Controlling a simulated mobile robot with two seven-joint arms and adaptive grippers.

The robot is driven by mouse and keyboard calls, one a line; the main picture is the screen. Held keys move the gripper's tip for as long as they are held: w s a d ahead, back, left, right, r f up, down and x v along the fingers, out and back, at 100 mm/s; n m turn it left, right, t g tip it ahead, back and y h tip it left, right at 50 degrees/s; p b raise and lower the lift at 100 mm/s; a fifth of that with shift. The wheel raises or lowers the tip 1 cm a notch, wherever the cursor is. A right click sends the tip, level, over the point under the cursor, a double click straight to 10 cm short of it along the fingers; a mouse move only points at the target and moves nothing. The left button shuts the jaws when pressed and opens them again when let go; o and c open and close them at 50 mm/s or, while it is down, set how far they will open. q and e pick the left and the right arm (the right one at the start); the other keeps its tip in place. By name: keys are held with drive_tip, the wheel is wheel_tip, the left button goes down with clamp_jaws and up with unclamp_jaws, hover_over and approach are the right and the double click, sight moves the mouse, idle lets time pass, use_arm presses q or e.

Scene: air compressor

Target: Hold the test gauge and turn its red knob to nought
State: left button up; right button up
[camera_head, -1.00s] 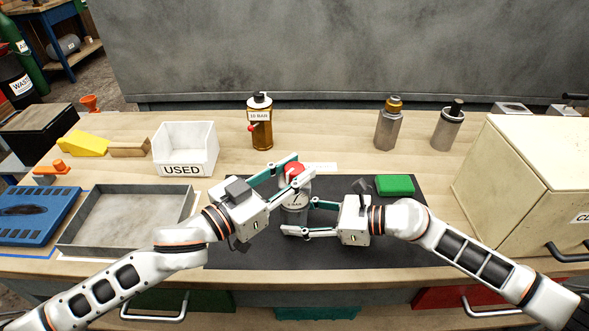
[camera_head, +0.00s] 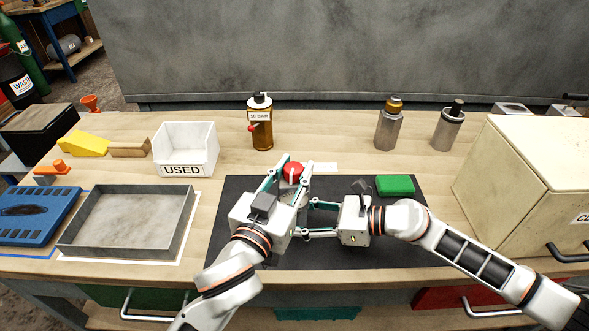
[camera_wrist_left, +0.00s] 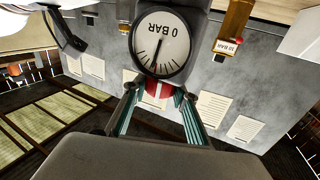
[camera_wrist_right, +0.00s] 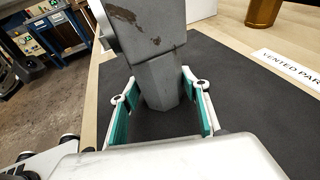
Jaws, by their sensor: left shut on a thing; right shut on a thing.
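The grey test gauge stands upright on the dark mat, its body showing in the right wrist view (camera_wrist_right: 160,75). In the head view it is mostly hidden by my grippers. Its white dial (camera_wrist_left: 160,44) carries the words 0 BAR in the left wrist view. The red knob (camera_head: 293,173) is at the top of the gauge and also shows in the left wrist view (camera_wrist_left: 160,92). My left gripper (camera_head: 294,167) is shut on the red knob, one finger on each side. My right gripper (camera_head: 304,218) is shut on the gauge's lower body from the right.
The dark mat (camera_head: 390,245) has free room at right, around a green block (camera_head: 395,185). An amber bottle (camera_head: 261,130) and two grey cylinders (camera_head: 388,130) stand behind. A grey tray (camera_head: 125,215) and a USED bin (camera_head: 185,150) are at left, a cream cabinet (camera_head: 530,170) at right.

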use_arm(q)
drive_tip(key=shift+w+a, duration=0.1)
drive_tip(key=o, duration=1.1)
drive_tip(key=shift+s+a, duration=0.1)
drive_tip(key=shift+s, duration=0.5)
drive_tip(key=v, duration=1.1)
